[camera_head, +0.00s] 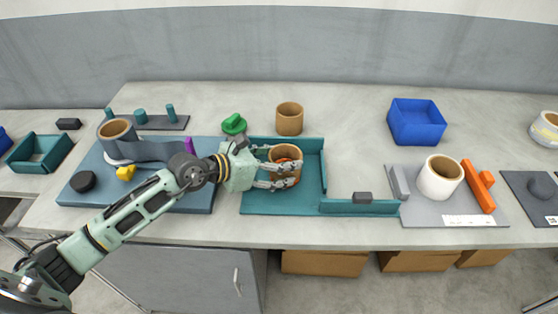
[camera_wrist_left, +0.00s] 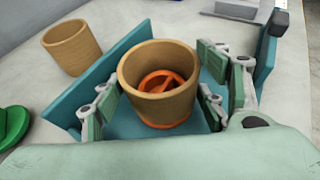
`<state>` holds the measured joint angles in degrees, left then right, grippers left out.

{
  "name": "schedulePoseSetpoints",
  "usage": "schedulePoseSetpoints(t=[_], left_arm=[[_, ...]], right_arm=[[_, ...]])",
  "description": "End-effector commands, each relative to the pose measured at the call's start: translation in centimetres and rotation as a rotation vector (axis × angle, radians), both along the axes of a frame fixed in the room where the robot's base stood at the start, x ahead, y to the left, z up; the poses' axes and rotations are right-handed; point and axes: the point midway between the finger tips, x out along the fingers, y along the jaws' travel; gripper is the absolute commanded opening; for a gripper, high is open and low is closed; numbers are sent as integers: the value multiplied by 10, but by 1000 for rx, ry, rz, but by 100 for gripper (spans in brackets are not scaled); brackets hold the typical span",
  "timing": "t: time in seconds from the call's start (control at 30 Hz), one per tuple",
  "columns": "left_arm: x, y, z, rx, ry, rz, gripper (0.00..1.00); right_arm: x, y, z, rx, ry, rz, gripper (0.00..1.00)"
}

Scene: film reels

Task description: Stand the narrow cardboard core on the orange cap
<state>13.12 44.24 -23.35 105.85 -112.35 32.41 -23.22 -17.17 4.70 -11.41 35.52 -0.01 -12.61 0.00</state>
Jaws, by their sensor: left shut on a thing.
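A tan cardboard core (camera_head: 285,153) is upright between the fingers of my left gripper (camera_head: 284,169), over the teal tray. In the left wrist view the fingers close on both sides of this core (camera_wrist_left: 140,100). The orange cap (camera_wrist_left: 160,82) shows through the core's open top, and an orange edge shows below its lower rim. The core is around the cap's raised middle; whether it rests fully on the cap, I cannot tell. A second cardboard core (camera_head: 289,119) stands upright on the table behind the tray. My right gripper is not in view.
The teal tray (camera_head: 262,203) has raised walls at the back and right. A green knobbed cap (camera_head: 233,123) lies behind it. A blue board (camera_head: 195,198) is at left, a blue bin (camera_head: 416,122) at back right. A grey board with a white roll (camera_head: 440,178) is at right.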

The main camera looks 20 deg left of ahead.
Motion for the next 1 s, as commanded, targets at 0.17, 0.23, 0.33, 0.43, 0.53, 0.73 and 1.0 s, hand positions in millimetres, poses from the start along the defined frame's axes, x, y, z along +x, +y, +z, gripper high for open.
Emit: schedulePoseSetpoints(t=[0.17,0.23,0.33,0.43,0.53,0.73,1.0], left_arm=[[0,0,-5,0,0,0,45],[0,0,-6,0,0,0,45],[0,0,-8,0,0,0,45],[0,0,-10,0,0,0,45],[0,0,-11,0,0,0,68],[0,0,-11,0,0,0,75],[-3,3,-9,1,2,0,75]], right_arm=[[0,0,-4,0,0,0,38],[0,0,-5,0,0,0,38],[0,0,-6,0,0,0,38],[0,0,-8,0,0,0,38],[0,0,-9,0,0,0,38],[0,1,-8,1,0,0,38],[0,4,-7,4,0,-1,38]])
